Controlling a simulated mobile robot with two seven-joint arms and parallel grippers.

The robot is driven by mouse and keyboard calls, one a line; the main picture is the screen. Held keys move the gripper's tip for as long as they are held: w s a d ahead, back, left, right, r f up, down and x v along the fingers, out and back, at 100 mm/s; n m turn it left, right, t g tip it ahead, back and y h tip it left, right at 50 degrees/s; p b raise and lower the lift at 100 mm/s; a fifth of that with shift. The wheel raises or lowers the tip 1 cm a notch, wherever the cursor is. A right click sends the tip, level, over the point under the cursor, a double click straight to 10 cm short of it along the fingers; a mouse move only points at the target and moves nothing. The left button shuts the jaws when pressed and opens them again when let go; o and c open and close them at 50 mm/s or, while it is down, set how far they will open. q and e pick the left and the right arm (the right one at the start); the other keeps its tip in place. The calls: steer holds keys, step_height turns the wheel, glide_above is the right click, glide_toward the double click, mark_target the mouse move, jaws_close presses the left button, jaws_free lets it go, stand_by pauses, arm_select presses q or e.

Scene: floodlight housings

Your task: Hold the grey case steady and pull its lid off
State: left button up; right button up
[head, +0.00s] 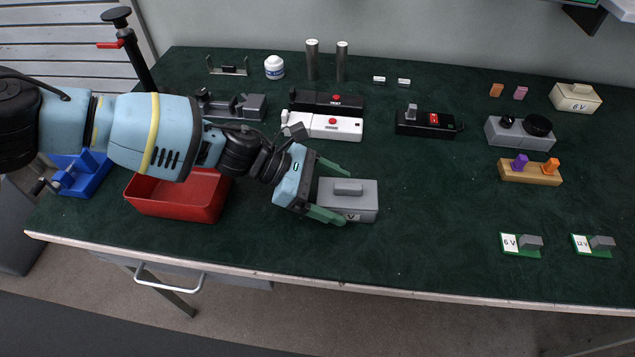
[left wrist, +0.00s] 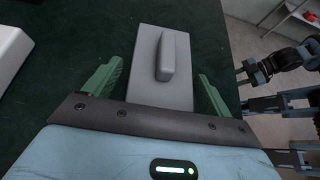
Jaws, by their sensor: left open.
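The grey case (head: 362,213) stands on the green bench top near its front edge, with a partly hidden "V" label on its front. Its grey lid (head: 365,189) is on top and carries a raised bar handle (head: 348,188). The handle also shows in the left wrist view (left wrist: 165,55). My left gripper (head: 341,194) is open, with green fingers on the far and near sides of the case. In the left wrist view, gaps show between the fingers and the lid (left wrist: 148,85).
A red bin (head: 180,196) stands left of the case, under my left arm. A white housing (head: 335,128) lies behind it and a black box (head: 426,124) behind to the right. Small green-based parts (head: 520,245) lie far right. The bench right of the case is clear.

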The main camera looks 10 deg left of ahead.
arm_select(q)
steer(key=shift+x, duration=0.9)
steer(key=shift+c, duration=0.2)
steer(key=shift+c, duration=0.6)
steer(key=c, duration=0.8)
steer(key=shift+c, duration=0.2)
